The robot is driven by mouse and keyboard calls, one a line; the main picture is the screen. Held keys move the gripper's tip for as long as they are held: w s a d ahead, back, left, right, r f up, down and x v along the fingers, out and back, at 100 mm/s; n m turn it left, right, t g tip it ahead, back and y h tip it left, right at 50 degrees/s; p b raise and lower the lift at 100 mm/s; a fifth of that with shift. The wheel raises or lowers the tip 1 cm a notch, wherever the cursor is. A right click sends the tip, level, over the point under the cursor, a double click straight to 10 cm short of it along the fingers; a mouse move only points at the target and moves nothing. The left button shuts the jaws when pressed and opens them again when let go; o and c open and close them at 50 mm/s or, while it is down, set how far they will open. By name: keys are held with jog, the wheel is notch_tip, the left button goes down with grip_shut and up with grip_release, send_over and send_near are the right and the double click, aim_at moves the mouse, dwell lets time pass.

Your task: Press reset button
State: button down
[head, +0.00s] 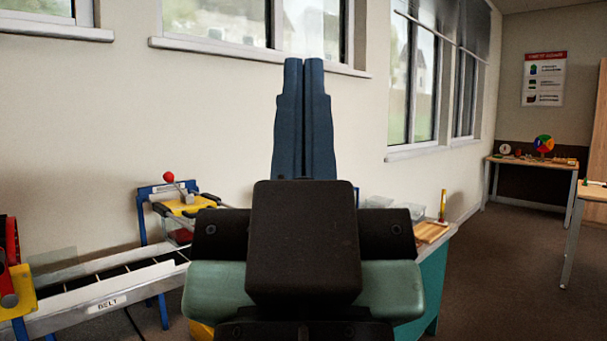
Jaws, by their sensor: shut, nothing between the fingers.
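My gripper (304,62) stands upright in the middle of the head view, its two blue fingers pressed together with nothing between them. It points up in front of the wall and window, apart from everything else. I cannot make out a reset button for sure. A red ball-shaped knob (169,177) sits on a lever over a yellow-topped machine with a blue frame (145,205), left of my gripper. My gripper and wrist hide what lies behind them.
A red and yellow device (14,270) stands at the left edge. A teal-sided table (432,280) with clear bins (405,209) is behind my gripper to the right. Open floor (500,265) lies further right, before a far table (530,163).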

notch_tip(320, 180, up, 28)
jog(key=p, duration=2.7)
jog(key=shift+r, duration=0.25)
jog(key=shift+w, duration=0.15)
